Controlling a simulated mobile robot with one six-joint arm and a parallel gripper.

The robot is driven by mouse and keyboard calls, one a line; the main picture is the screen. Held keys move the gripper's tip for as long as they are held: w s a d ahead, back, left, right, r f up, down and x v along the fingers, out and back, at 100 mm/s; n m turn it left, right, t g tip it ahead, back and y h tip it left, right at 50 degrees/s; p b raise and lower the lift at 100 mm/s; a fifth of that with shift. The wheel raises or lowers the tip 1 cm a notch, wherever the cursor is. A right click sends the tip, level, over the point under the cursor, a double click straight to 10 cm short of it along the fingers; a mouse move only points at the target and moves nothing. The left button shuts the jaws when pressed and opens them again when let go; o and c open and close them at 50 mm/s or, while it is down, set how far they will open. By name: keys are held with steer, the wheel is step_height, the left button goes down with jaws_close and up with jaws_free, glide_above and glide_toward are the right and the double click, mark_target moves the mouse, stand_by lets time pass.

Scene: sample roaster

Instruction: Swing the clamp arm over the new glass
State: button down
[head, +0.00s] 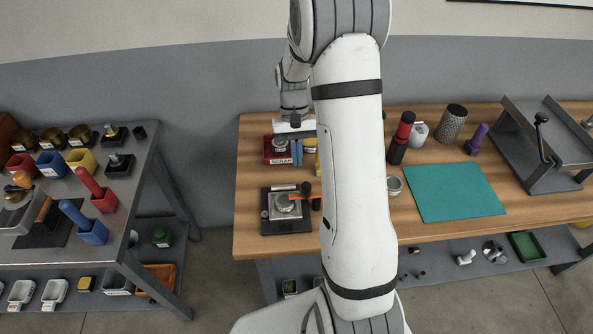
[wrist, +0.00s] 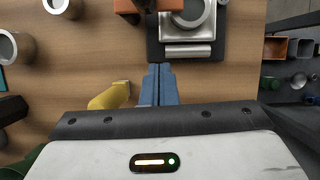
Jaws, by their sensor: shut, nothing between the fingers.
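The black fixture (head: 287,226) sits near the front left of the wooden bench, and it also shows at the top of the wrist view (wrist: 152,50). It carries a round metal seat (head: 285,204) and a silver bar (head: 284,188) along its far side. An orange piece (head: 300,196) with a dark part beside it reaches in from the right; I cannot tell surely that this is the clamp arm. No glass can be made out on the seat. My gripper (wrist: 159,68) has its blue fingers together, empty, just beyond the fixture's bar side; it also shows in the head view (head: 297,162).
A red SCRAP bin (head: 278,158) stands just left of my gripper. A yellow object (wrist: 110,97) lies close beside the fingers. A red and black bottle (head: 401,137) and a teal mat (head: 455,192) are to the right. My arm hides the bench middle.

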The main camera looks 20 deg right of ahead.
steer(key=v, duration=0.6)
steer(key=shift+r, duration=0.35)
steer(key=shift+s+d+f, duration=0.1)
